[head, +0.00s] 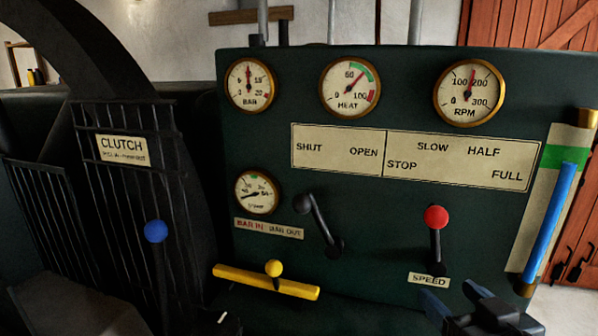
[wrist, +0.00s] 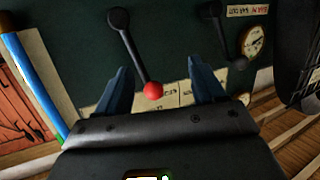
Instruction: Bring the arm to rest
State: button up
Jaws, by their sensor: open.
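My gripper (head: 452,297) is at the lower right of the head view, in front of the green panel and below the red-knobbed speed lever (head: 435,218). In the wrist view my gripper (wrist: 161,78) has its two blue fingers spread apart. The red knob (wrist: 152,90) shows in the gap between them, with no finger seen touching it. The speed lever stands upright in the head view, its knob above the SPEED label (head: 428,280). Nothing is seen held in the jaws.
The green panel (head: 260,130) carries several gauges, a grey-knobbed lever (head: 318,222) and a yellow bar (head: 235,276). A blue-knobbed clutch lever (head: 156,232) stands left by a black grille. A blue column gauge (head: 552,220) is at the right edge.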

jog(key=s+a+f+m+h, duration=0.1)
jog(key=s+f, duration=0.4)
jog(key=s, duration=0.4)
jog(key=s+a+f+m+h, duration=0.1)
jog(key=s+f+m, duration=0.1)
jog(key=s+f, duration=0.5)
jog(key=s+r, duration=0.2)
jog(key=s, duration=0.9)
jog(key=s+r+n, duration=0.1)
jog(key=s+r, duration=0.2)
jog(key=s, duration=0.8)
jog(key=shift+g+y, duration=0.3)
jog(key=shift+g, duration=0.1)
